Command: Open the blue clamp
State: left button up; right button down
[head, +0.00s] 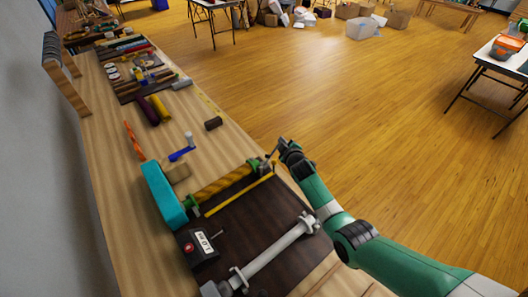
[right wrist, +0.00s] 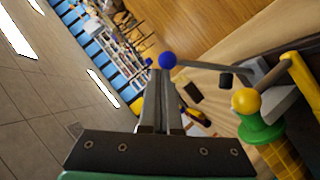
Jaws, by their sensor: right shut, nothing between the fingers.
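In the right wrist view a blue ball knob (right wrist: 167,60) sits on the end of a thin grey lever (right wrist: 205,66). The lever leads to a grey metal bracket (right wrist: 262,78) beside a yellow-and-green roller end (right wrist: 255,125). My right gripper (right wrist: 162,78) is shut and empty, its fingertips at the blue knob; I cannot tell whether they touch it. In the head view my right gripper (head: 281,146) is at the table's right edge, beside the yellow roller (head: 222,185). There the blue knob is too small to make out. My left gripper is not in view.
A dark board (head: 245,222) carries a grey roller (head: 275,250) and a black box with a red button (head: 194,250). A teal box (head: 160,195), a blue tool (head: 181,154) and a brown cylinder (head: 213,124) are near. Open floor lies right of the table.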

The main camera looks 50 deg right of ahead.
jog(key=shift+s+f, duration=0.2)
jog(key=shift+f, duration=0.1)
jog(key=s+a+r+p, duration=0.7)
jog(key=r+p, duration=0.1)
jog(key=shift+a+r, duration=0.25)
dwell(0.3)
dwell(0.4)
